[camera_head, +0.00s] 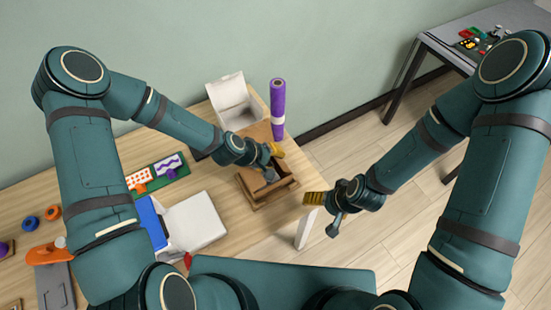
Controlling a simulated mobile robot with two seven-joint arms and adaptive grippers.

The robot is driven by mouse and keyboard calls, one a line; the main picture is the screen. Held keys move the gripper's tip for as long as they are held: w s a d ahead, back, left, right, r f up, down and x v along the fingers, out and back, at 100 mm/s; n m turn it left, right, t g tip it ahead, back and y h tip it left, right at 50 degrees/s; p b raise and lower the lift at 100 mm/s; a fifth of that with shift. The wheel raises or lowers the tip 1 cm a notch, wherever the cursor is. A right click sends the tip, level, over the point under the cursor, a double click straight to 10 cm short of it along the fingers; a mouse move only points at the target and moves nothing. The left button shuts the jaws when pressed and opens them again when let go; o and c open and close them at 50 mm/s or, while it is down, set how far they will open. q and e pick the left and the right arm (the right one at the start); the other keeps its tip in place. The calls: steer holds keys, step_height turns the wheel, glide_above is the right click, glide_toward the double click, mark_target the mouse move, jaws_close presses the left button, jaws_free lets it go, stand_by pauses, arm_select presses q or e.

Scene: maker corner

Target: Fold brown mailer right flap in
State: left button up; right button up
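The brown mailer (253,196) is an open cardboard box near the right edge of the wooden table. A brown panel stands up at its back, and its right wall borders the table edge. My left gripper (274,163) is over the mailer's opening, fingers spread, one yellow pad towards the back. It hides part of the inside, where something grey shows. I cannot tell whether it touches the box. My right gripper (325,212) is open and empty, to the right of the mailer and beyond the table edge. The exact position of the right flap is unclear.
A purple roll (278,104) stands behind the mailer, and an open white box (232,101) is at back left. A white box (196,222) and blue item (152,222) lie left. A grey side table (427,36) stands far right. Floor right of the table is clear.

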arm_select(q)
steer(key=shift+w+d+f, duration=0.25)
steer(key=shift+d+f, duration=0.15)
steer(key=shift+f, duration=0.15)
steer(key=shift+c, duration=0.4)
jaws_close()
steer(key=b, duration=0.2)
steer(key=f+t+h+b, duration=0.1)
steer(key=b, duration=0.2)
steer(key=shift+s+a+f+h, duration=0.15)
steer(key=shift+s+a+h, duration=0.05)
steer(key=shift+a+h, duration=0.1)
steer(key=shift+t+h+b, duration=0.3)
steer(key=shift+b, duration=0.55)
steer(key=shift+r, duration=0.2)
